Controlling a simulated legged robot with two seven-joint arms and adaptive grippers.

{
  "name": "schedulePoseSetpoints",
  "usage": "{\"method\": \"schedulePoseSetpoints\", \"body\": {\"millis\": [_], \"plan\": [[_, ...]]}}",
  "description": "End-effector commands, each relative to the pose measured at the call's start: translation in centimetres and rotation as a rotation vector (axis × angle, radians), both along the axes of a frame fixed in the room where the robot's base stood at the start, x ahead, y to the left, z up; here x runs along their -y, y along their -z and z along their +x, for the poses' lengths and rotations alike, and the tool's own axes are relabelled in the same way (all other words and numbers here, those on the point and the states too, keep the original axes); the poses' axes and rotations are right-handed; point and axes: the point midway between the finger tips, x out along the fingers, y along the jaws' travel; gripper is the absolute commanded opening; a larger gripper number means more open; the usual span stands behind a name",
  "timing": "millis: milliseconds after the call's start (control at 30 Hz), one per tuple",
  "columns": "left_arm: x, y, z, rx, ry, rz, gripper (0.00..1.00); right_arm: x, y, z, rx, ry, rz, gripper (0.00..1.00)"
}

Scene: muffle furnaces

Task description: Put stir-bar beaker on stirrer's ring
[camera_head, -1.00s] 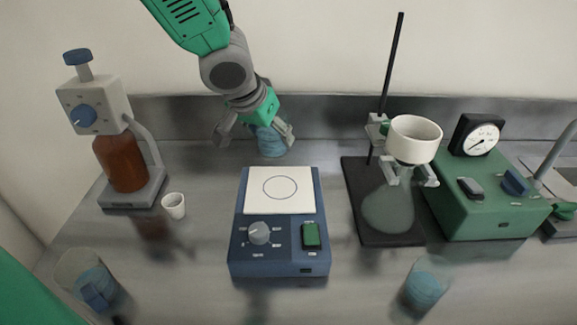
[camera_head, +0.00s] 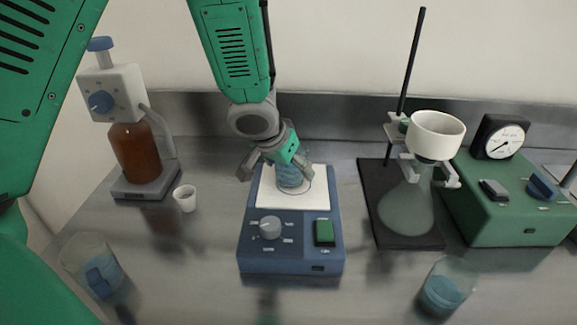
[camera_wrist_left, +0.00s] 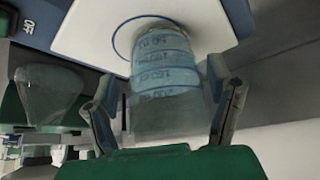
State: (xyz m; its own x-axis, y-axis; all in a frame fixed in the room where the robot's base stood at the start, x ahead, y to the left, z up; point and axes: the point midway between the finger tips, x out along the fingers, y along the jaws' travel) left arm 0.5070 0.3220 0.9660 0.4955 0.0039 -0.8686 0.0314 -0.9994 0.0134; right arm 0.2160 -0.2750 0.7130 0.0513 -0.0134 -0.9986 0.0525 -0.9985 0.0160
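A clear beaker with blue contents (camera_head: 290,176) is over the white top plate (camera_head: 265,197) of the blue stirrer (camera_head: 290,255), at the drawn ring (camera_head: 311,194). I cannot tell whether its base touches the plate. A stir bar inside cannot be made out. My right gripper is not in view.
A beaker with a blue object (camera_head: 92,268) stands front left, another with blue liquid (camera_head: 443,290) front right. A small white cup (camera_head: 185,198) and bottle dispenser (camera_head: 137,150) are left. A flask stand (camera_head: 405,205) and green gauge box (camera_head: 515,205) are right.

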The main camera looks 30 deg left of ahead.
Motion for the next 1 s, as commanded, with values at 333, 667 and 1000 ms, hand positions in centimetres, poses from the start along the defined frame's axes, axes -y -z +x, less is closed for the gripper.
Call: {"method": "schedulePoseSetpoints", "body": {"millis": [333, 667, 1000], "plan": [[-0.2, -0.3, 0.0, 0.004, 0.001, -0.004, 0.78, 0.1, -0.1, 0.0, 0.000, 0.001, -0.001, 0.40], [-0.3, -5.5, -2.8, 0.007, 0.001, -0.007, 0.78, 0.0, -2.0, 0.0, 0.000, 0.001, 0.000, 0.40], [0.1, -10.1, -5.5, 0.005, 0.002, -0.002, 0.78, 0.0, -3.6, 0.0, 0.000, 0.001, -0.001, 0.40]]}}
